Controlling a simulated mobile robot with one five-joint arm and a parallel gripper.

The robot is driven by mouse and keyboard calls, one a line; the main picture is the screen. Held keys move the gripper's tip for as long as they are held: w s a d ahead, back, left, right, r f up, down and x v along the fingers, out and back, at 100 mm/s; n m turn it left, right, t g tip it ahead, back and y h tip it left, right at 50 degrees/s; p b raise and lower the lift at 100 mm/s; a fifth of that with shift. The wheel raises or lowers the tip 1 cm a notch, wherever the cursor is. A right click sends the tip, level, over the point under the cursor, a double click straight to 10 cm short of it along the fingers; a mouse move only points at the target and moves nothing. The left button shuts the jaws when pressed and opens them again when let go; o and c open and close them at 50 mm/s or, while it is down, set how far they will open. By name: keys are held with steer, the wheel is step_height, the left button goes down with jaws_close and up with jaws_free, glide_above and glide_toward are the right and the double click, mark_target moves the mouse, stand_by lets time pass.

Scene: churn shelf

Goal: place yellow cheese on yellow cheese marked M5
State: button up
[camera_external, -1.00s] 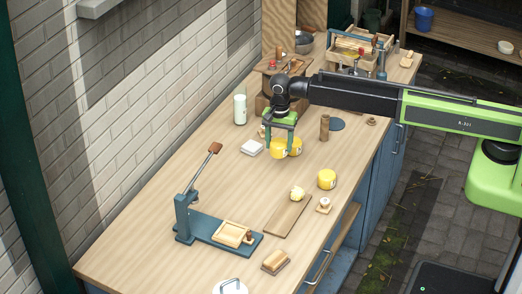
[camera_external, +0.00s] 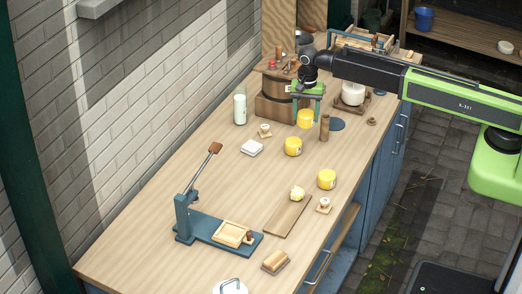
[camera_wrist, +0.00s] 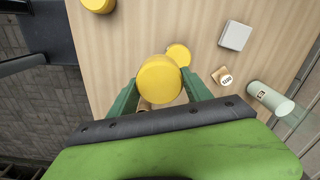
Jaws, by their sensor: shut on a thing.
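My gripper (camera_external: 306,108) is shut on a yellow cheese (camera_external: 305,118), a round block held between the green fingers. The held cheese also fills the middle of the wrist view (camera_wrist: 159,80). A second yellow cheese (camera_external: 293,146) stands on the counter, nearer the camera and slightly left; in the wrist view it shows just beyond the held one (camera_wrist: 179,53). A third yellow cheese (camera_external: 327,180) stands farther forward and right, and shows at the wrist view's top edge (camera_wrist: 98,4). The marks on the cheeses are too small to read, so I cannot tell which is M5.
A wooden barrel (camera_external: 274,100) stands behind and left of my gripper. A brown cylinder (camera_external: 324,128) is close on the right. A pale bottle (camera_external: 240,109) and a white block (camera_external: 252,148) are left.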

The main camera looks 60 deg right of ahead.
steer(key=s+d+r+m+p, duration=0.1)
steer(key=s+d+r+p, duration=0.15)
steer(key=d, duration=0.65)
steer(key=b, duration=0.8)
glide_above(294, 140)
step_height(294, 140, down, 7)
steer(key=shift+d, duration=0.1)
steer(key=shift+a, duration=0.3)
step_height(294, 140, down, 4)
steer(key=b, duration=0.4)
steer(key=shift+f, duration=0.2)
steer(key=shift+r, duration=0.25)
steer(key=shift+f, duration=0.15)
steer(key=o, duration=1.5)
